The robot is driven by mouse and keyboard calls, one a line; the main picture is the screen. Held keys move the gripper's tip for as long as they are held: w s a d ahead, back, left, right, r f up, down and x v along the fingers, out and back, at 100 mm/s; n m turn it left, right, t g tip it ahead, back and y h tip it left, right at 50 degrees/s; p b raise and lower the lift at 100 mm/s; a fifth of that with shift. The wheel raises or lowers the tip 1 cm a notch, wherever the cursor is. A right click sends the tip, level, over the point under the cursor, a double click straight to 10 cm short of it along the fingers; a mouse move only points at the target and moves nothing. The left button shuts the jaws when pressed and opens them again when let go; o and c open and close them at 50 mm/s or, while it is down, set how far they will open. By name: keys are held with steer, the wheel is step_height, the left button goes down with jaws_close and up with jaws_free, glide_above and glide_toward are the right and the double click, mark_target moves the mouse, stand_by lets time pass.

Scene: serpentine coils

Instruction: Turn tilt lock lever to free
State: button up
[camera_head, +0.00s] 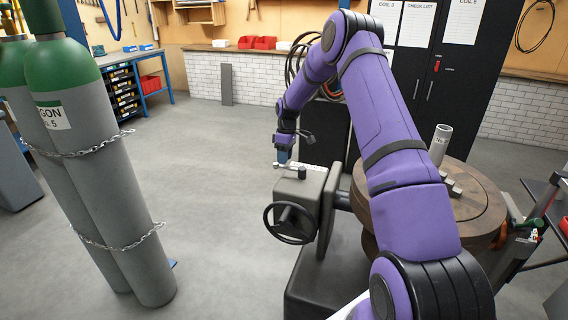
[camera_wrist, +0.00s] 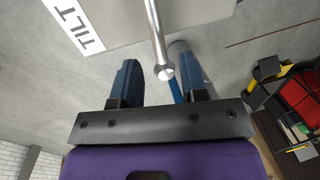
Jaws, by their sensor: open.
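In the head view my gripper (camera_head: 283,156) is just above the housing's top left end. The lever's pivot is out of the wrist view.
Chained gas cylinders (camera_head: 105,180) stand at the left. A round brown table (camera_head: 485,212) carrying a grey tube (camera_head: 440,146) is right of the housing, partly behind my arm. Black cabinets (camera_head: 440,75) stand at the back. Grey floor (camera_head: 215,200) is clear left of the housing.

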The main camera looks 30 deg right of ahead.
steer(key=shift+s+a+f, duration=0.1)
steer(key=shift+f, duration=0.55)
steer(key=shift+s+a+f, duration=0.1)
steer(key=shift+f, duration=0.5)
steer(key=shift+c, duration=0.2)
jaws_close()
